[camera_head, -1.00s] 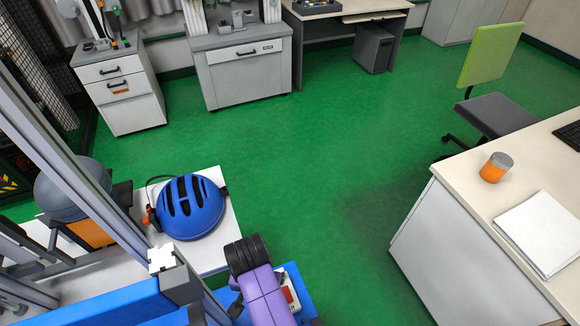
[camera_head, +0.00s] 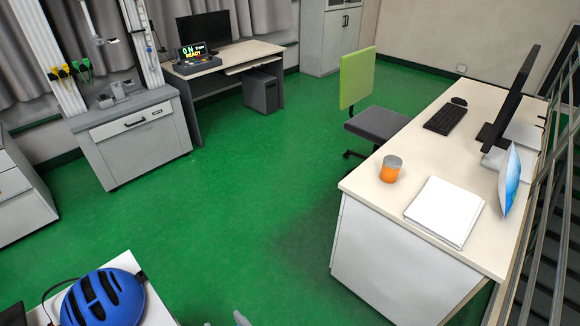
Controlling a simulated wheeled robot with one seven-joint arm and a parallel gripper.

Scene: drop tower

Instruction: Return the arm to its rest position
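No part of my arm shows clearly in the head view. A small grey piece pokes up at the bottom edge, left of the middle; it may be part of my arm, but I cannot tell which part. My gripper's fingers cannot be made out, and nothing held is visible.
A blue helmet (camera_head: 105,298) lies on a white surface (camera_head: 150,310) at bottom left. A pale desk (camera_head: 345,184) at right bears an orange-and-grey cup (camera_head: 390,169), papers (camera_head: 445,211), a keyboard (camera_head: 445,119) and a monitor (camera_head: 511,97). A chair (camera_head: 378,124) stands behind it. Green floor (camera_head: 235,205) is clear.

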